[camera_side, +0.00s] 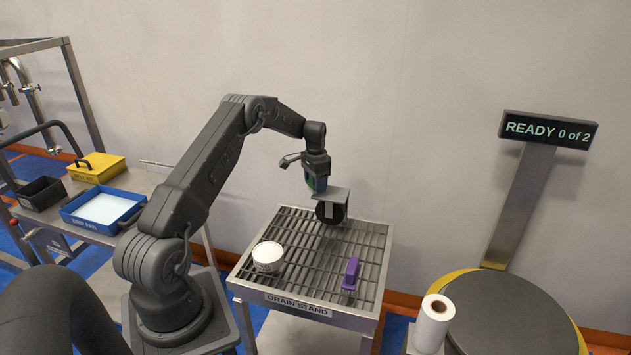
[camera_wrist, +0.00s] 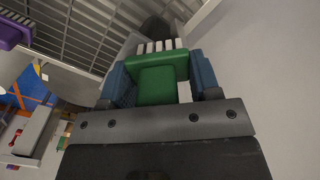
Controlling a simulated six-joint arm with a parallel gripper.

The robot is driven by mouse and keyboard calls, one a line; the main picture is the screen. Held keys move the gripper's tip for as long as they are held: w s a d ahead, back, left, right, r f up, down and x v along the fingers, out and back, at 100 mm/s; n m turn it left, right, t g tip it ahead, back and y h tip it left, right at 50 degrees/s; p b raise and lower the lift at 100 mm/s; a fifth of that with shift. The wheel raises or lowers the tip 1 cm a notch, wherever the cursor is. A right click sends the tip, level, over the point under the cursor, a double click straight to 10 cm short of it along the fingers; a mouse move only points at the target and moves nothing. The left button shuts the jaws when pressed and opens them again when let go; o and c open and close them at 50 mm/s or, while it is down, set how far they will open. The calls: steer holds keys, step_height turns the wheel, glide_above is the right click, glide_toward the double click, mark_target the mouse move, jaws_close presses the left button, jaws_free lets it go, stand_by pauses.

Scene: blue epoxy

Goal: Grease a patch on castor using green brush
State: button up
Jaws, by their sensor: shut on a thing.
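My gripper (camera_side: 316,184) is shut on the green brush (camera_wrist: 160,82). In the wrist view the brush's green block sits between two blue fingers, with its white bristles (camera_wrist: 160,46) pointing away from me. The castor (camera_side: 331,211) has a dark wheel and a grey bracket and stands at the back of the drain stand. My gripper is right above and beside its bracket. The castor also shows as a dark shape beyond the bristles in the wrist view (camera_wrist: 155,27). I cannot tell whether the bristles touch it.
The slatted drain stand (camera_side: 312,307) also bears a white tub (camera_side: 268,257) at left and a purple brush (camera_side: 351,272) at right. A display (camera_side: 548,129) reads "READY 0 of 2". A paper roll (camera_side: 433,322) and round dark table (camera_side: 515,315) are at right. A blue tray (camera_side: 104,226) is left.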

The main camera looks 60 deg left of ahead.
mark_target(337, 193)
steer(key=shift+w+f, duration=0.1)
steer(key=shift+f, duration=0.05)
steer(key=shift+w+d, duration=1.05)
steer(key=shift+w, duration=0.3)
steer(key=shift+w+d, duration=1.05)
steer(key=shift+w, duration=0.3)
steer(key=shift+s+a, duration=2.4)
steer(key=shift+s, duration=0.05)
steer(key=shift+w+a, duration=0.3)
steer(key=shift+a, duration=0.1)
steer(key=w+d, duration=0.7)
steer(key=shift+w+d, duration=0.35)
